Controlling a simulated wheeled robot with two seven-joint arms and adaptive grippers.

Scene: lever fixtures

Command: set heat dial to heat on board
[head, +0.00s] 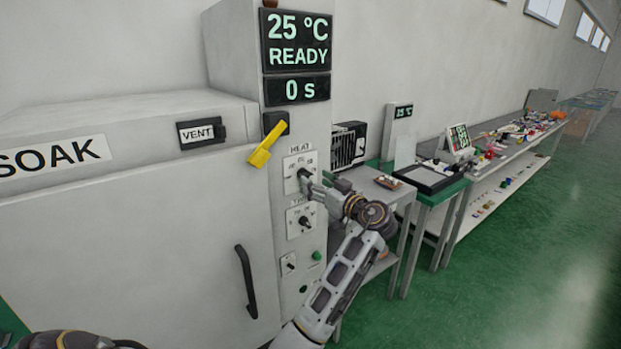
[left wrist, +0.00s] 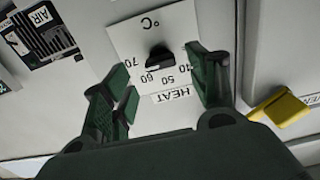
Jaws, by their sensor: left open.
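The heat dial (head: 305,174) is a black knob on a white plate labelled HEAT, on the narrow upright panel beside the large SOAK door. My left gripper (head: 309,184) is at this dial and partly covers it. In the left wrist view the dial's black knob (left wrist: 158,60) lies between the two open green fingers of the gripper (left wrist: 160,70). Marks 40, 50, 60 and 70 show on the plate, upside down. I cannot tell exactly where the knob points or whether a finger touches it. My right gripper is not in view.
A yellow lever (head: 267,144) juts out above the dial, near the display (head: 297,40) reading 25 °C READY. A second dial (head: 304,221), a small switch (head: 290,264) and a green button (head: 316,256) sit below. The door handle (head: 246,281) projects at left. Tables stand at right.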

